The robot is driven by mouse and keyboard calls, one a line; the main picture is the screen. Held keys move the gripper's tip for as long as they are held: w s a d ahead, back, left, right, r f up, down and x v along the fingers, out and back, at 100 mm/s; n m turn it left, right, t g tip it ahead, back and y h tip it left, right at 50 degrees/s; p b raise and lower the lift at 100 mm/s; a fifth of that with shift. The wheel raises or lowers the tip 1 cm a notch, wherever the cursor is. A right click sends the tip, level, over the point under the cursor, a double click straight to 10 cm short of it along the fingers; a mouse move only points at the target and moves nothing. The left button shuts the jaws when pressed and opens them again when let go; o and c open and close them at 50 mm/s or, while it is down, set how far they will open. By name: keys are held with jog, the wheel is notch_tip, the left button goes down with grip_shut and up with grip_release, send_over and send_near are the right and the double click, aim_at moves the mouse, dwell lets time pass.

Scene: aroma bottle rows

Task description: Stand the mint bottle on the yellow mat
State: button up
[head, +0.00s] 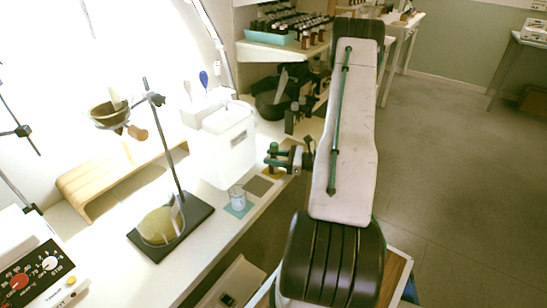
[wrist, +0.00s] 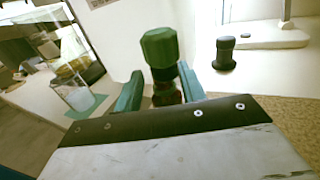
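A bottle with a dark green cap (wrist: 160,48) and a dark amber body stands upright between the two green fingers of my gripper (wrist: 162,88) in the wrist view. The right finger looks close against it, while a narrow gap seems to show at the left finger. I cannot tell whether the fingers clamp it. No label is readable. In the head view my gripper (head: 273,155) is low at the bench's right edge. Whether the bottle's base touches the mat is hidden.
A grey-olive mat (head: 258,186) lies bare beside the yellow one. A glass beaker (head: 237,197) stands on a teal mat (head: 236,211). A black-capped item (wrist: 224,53) and a stand base (wrist: 262,36) show in the wrist view.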

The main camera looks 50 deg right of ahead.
jog(key=shift+s+r, duration=0.1)
jog(key=shift+r, duration=0.05)
jog(key=v, duration=1.2)
